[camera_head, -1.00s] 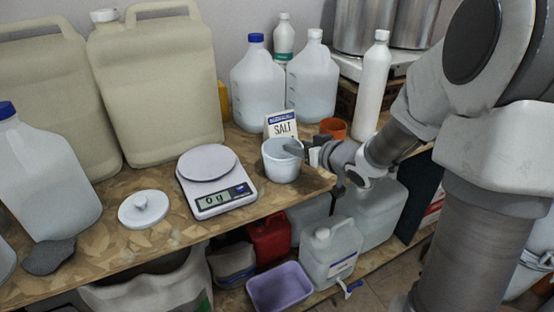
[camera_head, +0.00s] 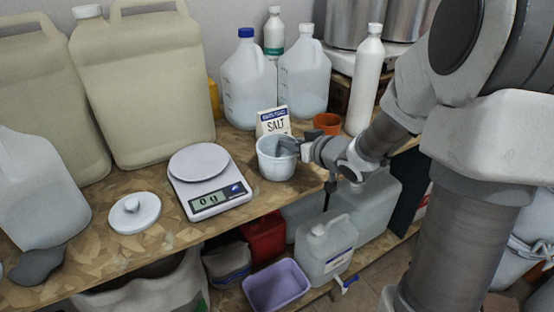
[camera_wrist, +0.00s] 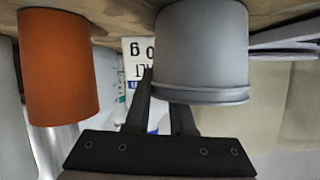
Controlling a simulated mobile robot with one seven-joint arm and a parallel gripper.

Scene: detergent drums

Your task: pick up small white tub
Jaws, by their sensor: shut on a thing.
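The small white tub (camera_head: 275,163) stands upright near the front edge of the wooden shelf, in front of the salt packet (camera_head: 273,122). It is open at the top. My gripper (camera_head: 290,147) reaches it from the right and is shut on its rim and wall, with one finger inside the tub's mouth. In the wrist view the tub (camera_wrist: 202,50) appears upside down, with its rim between the two dark fingers (camera_wrist: 165,95). Whether its base touches the shelf is hard to tell.
A kitchen scale (camera_head: 208,180) reading 0 g sits left of the tub, and a white lid (camera_head: 134,213) lies further left. An orange cup (camera_head: 328,123) stands behind right, also close in the wrist view (camera_wrist: 58,68). Large jugs (camera_head: 249,80) line the back.

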